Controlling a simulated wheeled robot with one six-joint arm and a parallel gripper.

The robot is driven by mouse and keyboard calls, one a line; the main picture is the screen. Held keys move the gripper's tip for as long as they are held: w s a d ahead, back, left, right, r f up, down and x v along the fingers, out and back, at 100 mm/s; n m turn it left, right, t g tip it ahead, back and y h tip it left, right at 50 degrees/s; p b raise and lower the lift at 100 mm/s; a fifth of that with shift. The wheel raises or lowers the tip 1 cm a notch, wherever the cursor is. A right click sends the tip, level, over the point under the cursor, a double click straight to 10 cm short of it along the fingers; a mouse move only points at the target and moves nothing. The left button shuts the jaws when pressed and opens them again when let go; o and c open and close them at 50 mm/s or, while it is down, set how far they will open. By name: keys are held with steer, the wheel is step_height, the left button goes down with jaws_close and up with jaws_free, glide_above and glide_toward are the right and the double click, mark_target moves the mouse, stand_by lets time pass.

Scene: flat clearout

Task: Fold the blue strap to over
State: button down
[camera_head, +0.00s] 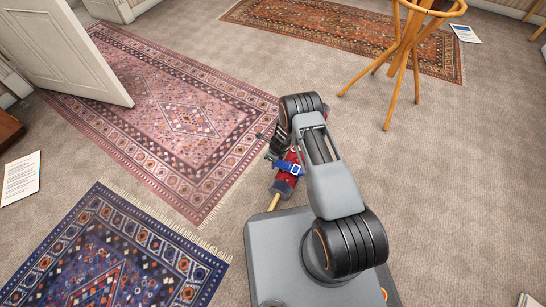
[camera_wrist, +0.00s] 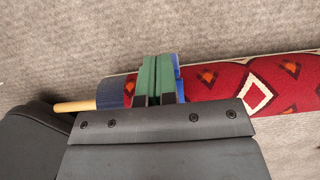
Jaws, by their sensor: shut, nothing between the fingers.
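The blue strap (camera_head: 290,167) goes around a rolled red patterned bundle (camera_head: 284,184) with a wooden rod at its near end. In the wrist view the bundle (camera_wrist: 240,85) lies across the picture on the carpet, and a little of the strap (camera_wrist: 179,75) shows just right of my fingers. My gripper (camera_wrist: 157,72) is shut and empty, its green fingers over the bundle and hiding part of the strap. I cannot tell whether the fingers touch it. In the head view my arm hides most of the gripper and part of the bundle.
A pink rug (camera_head: 170,105) lies to the left of the arm and a blue rug (camera_head: 115,255) at the lower left. A wooden stand (camera_head: 400,50) is at the upper right, and an open white door (camera_head: 70,45) at the upper left.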

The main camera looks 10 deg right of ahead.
steer(key=shift+a+f, duration=0.3)
steer(key=shift+a, duration=0.05)
steer(key=w+a+r+p, duration=0.2)
steer(key=r+p, duration=0.1)
steer(key=r, duration=0.2)
steer(key=w+a+r+p, duration=0.2)
steer(key=a+r+p, duration=0.1)
steer(key=r, duration=0.3)
steer(key=shift+w+a+r+p, duration=0.2)
steer(key=shift+r+p, duration=0.1)
steer(key=shift+p, duration=0.25)
